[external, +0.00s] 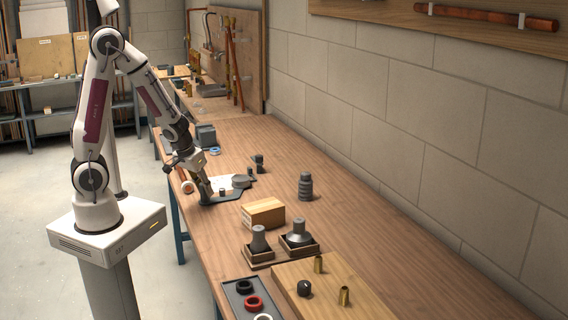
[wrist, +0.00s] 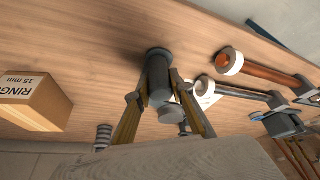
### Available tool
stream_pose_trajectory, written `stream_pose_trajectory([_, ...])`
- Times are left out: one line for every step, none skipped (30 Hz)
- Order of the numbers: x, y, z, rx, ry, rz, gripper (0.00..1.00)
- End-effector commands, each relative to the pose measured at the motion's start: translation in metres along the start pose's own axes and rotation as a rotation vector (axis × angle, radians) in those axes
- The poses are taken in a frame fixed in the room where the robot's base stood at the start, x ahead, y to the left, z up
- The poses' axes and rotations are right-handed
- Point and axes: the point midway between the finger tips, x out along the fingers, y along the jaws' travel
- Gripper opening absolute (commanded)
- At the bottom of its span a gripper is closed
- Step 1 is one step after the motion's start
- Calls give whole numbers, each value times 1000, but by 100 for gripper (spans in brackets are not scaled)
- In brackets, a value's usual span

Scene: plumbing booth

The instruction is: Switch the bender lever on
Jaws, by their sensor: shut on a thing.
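The bender (external: 228,195) sits near the table's left edge in the external view, with a dark base, a pale plate and a round grey part (external: 241,181). My gripper (external: 207,192) is low over its left side. In the wrist view my gripper (wrist: 160,98) has its two fingers on either side of a grey cylindrical piece with a wider round end, which looks like the bender lever's handle (wrist: 158,78). The fingers are shut on it. The rest of the lever is largely hidden, so its exact position is hard to tell.
A ribbed grey fitting (external: 305,186) stands to the right. A copper pipe with a white end (wrist: 262,72) lies nearby. Open tabletop extends along the wall.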

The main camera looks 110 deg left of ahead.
Motion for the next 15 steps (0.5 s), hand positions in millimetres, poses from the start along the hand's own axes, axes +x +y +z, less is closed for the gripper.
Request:
stream_pose_trajectory([0, -8, 0, -9, -2, -5, 0])
stream_pose_trajectory([0, -11, 0, -8, -2, -5, 0])
stream_pose_trajectory([0, -15, 0, -7, -2, -4, 0])
stream_pose_trajectory([1, -18, 0, -8, -2, -5, 0])
stream_pose_trajectory([1, -20, 0, -8, -2, -5, 0])
stream_pose_trajectory([1, -24, 0, -7, -3, -5, 0])
stream_pose_trajectory([1, -26, -1, -8, -3, -5, 0])
stream_pose_trajectory([1, -28, -1, -7, -3, -5, 0])
stream_pose_trajectory([1, -30, -1, -6, -3, -5, 0])
stream_pose_trajectory([1, -31, -1, -5, -3, -5, 0])
stream_pose_trajectory([1, -32, -1, -6, -4, -5, 0])
stream_pose_trajectory([2, -34, -1, -5, -4, -5, 0])
stream_pose_trajectory([2, -35, -1, -4, -4, -5, 0])
stream_pose_trajectory([2, -36, -1, -4, -4, -5, 0])
stream_pose_trajectory([2, -36, -1, -4, -5, -5, 0])
